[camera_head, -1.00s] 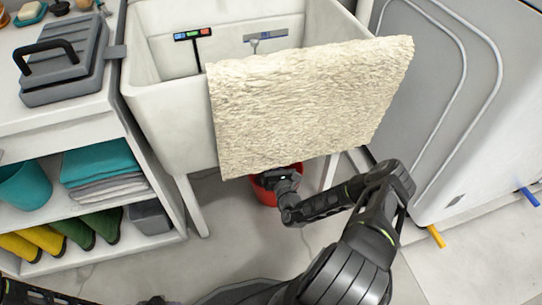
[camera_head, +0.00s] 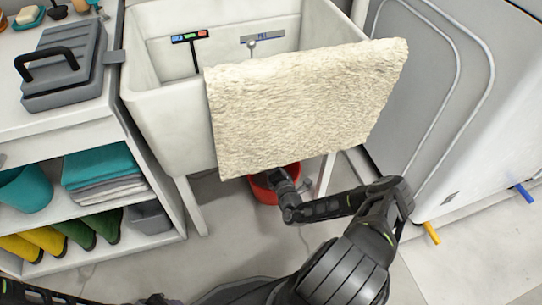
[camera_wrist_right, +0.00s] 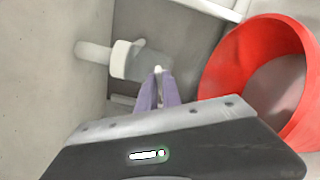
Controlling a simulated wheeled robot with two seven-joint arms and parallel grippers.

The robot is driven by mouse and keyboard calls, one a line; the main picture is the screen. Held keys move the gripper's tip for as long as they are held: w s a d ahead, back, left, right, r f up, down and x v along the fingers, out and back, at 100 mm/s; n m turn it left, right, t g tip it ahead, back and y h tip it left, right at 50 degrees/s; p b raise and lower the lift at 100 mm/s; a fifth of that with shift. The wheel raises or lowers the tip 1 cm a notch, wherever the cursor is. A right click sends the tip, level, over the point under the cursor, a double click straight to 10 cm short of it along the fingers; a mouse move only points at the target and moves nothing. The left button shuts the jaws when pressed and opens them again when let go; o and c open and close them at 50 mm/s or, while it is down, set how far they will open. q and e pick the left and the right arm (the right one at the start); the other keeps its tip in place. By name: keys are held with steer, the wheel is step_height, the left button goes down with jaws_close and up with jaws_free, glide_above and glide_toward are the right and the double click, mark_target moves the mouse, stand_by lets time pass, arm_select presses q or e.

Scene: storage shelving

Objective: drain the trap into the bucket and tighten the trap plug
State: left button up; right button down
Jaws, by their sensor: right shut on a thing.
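The red bucket (camera_head: 262,192) stands on the floor under the sink, partly hidden by the towel and my right arm. In the right wrist view its rim and inside (camera_wrist_right: 222,75) fill the right side. The pale trap pipe (camera_wrist_right: 127,60) is left of centre there, with a short stub running to the wall. My right gripper (camera_wrist_right: 158,82) has its purple fingers close together on a small pale piece, which looks like the trap plug (camera_wrist_right: 157,69). The fingers hide most of it. In the head view my right fingertips and the trap are hidden. My left gripper is out of view.
A cream towel (camera_head: 305,105) hangs over the front of the white sink (camera_head: 160,105). Sink legs (camera_head: 190,205) flank the bucket. A shelf unit (camera_head: 110,215) stands left and a large white appliance (camera_head: 460,130) right. The floor in front is clear.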

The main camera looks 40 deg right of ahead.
steer(key=m, duration=0.2)
steer(key=f+m, duration=0.1)
steer(key=m, duration=0.2)
steer(key=shift+s+d+m+b, duration=0.1)
steer(key=shift+m+b, duration=0.2)
stand_by(0.4)
steer(key=c, duration=1.5)
jaws_free()
steer(key=shift+r, duration=0.1)
steer(key=shift+p+v, duration=1.2)
steer(key=shift+v, duration=2.7)
